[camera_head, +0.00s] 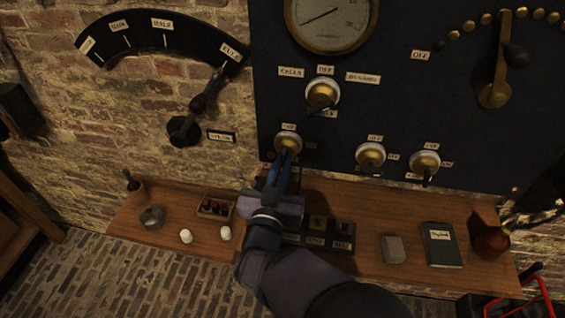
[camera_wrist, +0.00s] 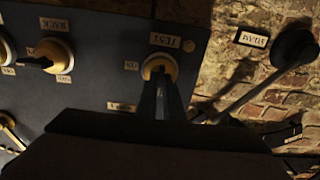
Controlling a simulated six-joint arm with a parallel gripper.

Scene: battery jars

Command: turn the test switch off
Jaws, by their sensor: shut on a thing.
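The test switch (camera_head: 288,140) is a round brass-and-cream switch low on the left of the dark panel. In the wrist view, which is upside down, it shows at the centre (camera_wrist: 158,66) beside a label reading TEST. My gripper (camera_head: 284,160) reaches up to it from below, and its fingers are shut on the switch's lever. The fingers (camera_wrist: 160,88) also show in the wrist view, right at the switch face. They hide the lever, so I cannot tell which way it points.
Other brass switches (camera_head: 371,156) (camera_head: 425,163) sit to the right on the panel (camera_head: 420,100), another (camera_head: 321,94) above. A large lever (camera_head: 205,98) is on the left wall. The wooden shelf (camera_head: 180,205) below holds white pieces, a grey block (camera_head: 393,250) and a dark book (camera_head: 441,245).

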